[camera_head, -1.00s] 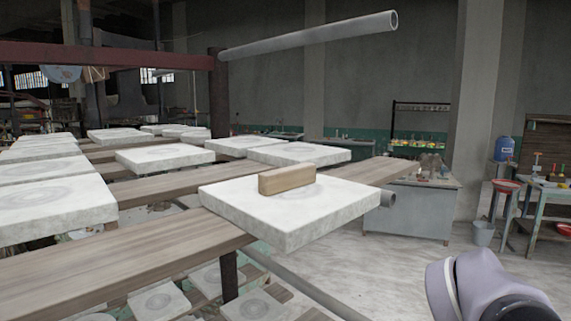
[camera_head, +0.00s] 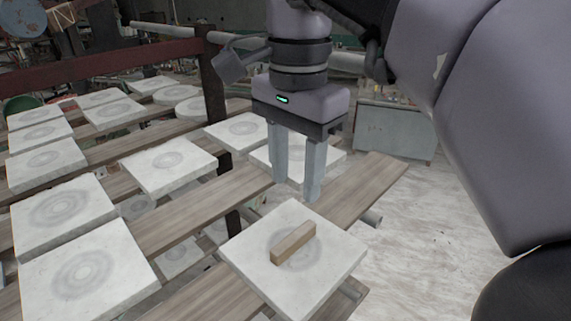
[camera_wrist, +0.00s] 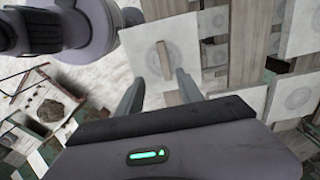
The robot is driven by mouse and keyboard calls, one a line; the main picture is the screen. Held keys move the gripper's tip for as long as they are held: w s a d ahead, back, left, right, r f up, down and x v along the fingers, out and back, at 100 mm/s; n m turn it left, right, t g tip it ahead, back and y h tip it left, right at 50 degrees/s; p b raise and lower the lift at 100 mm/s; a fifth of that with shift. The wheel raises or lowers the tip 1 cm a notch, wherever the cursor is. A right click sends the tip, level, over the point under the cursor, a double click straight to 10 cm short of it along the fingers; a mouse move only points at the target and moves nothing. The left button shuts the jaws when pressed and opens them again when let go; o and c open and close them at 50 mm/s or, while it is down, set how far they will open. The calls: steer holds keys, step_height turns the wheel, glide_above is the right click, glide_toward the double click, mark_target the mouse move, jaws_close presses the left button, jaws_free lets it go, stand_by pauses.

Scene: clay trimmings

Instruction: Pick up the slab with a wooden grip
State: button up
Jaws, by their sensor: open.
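The slab with a wooden grip (camera_head: 318,275) is a square white plate with a light wooden block (camera_head: 293,243) standing on its middle. It lies on wooden planks near the front. My gripper (camera_head: 295,192) points down with its fingers apart and empty, and in the head view it shows above and behind the wooden block. In the wrist view the slab (camera_wrist: 143,64) and its wooden grip (camera_wrist: 164,59) lie beyond my gripper (camera_wrist: 158,84), the grip showing between the two fingertips. Nothing is between the fingers that I can see touching them.
Several similar slabs without grips lie on planks, such as one at the left (camera_head: 62,212) and one behind (camera_head: 168,166). A dark red post (camera_head: 212,85) and beam stand at the left back. The floor (camera_head: 430,255) at the right is clear. A grey cabinet (camera_head: 392,130) stands behind.

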mark_target(294, 236)
steer(key=f+b, duration=0.1)
steer(key=f, duration=0.3)
steer(key=w+f, duration=0.1)
steer(key=f, duration=0.4)
steer(key=f+b, duration=0.1)
steer(key=f, duration=0.4)
steer(key=shift+w+f+b, duration=0.1)
steer(key=shift+w+b, duration=0.25)
steer(key=shift+s, duration=0.25)
steer(key=shift+c, duration=0.4)
steer(key=shift+w, duration=0.1)
jaws_close()
